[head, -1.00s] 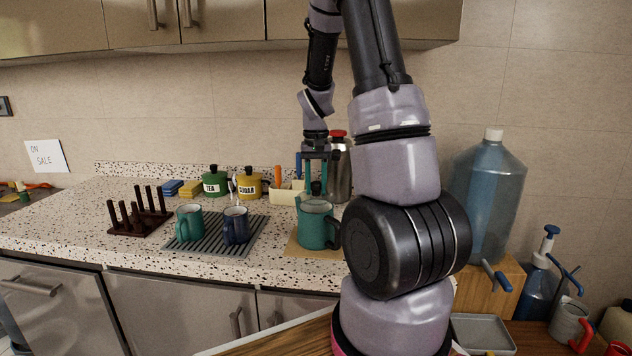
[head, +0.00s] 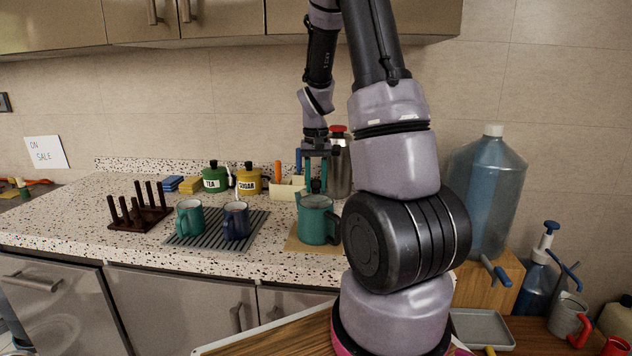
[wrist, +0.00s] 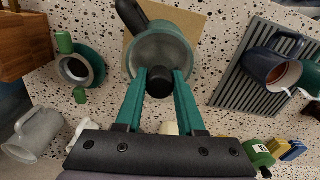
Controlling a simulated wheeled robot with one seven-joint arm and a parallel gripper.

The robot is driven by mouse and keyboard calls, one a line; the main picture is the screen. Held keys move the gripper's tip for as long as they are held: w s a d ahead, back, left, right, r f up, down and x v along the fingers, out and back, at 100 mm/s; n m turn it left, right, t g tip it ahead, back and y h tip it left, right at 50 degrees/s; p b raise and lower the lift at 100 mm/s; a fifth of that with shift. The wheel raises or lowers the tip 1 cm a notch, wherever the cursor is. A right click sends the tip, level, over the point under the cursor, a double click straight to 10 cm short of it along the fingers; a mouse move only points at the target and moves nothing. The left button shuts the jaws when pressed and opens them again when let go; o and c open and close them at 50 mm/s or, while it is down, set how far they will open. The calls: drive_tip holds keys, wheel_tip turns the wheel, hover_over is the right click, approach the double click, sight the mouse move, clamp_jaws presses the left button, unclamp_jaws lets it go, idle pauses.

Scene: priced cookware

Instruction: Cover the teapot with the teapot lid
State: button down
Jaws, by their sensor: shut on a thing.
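The teal teapot (head: 314,222) with a black handle stands upright on a tan mat at the counter's front. It also shows in the wrist view (wrist: 186,38), its handle toward the upper left. My gripper (head: 316,184) points down directly over the teapot. In the wrist view my gripper's teal fingers (wrist: 160,84) are shut on the black knob (wrist: 160,95) of the teapot lid. The lid's disc is at or just above the teapot's mouth; I cannot tell whether it touches the rim.
A teal mug (head: 189,218) and a navy mug (head: 236,221) stand on a grey ribbed mat to the left. Behind are a steel bottle (head: 341,182) and green and yellow canisters. The tan mat (head: 296,243) lies under the teapot.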

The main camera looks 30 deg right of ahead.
sight(316, 180)
drive_tip(key=shift+f, duration=0.65)
drive_tip(key=shift+f, duration=0.1)
idle(0.9)
drive_tip(key=shift+f, duration=0.25)
unclamp_jaws()
idle(0.4)
idle(0.3)
wheel_tip(316, 180, up, 11)
drive_tip(key=shift+f, duration=0.1)
idle(0.3)
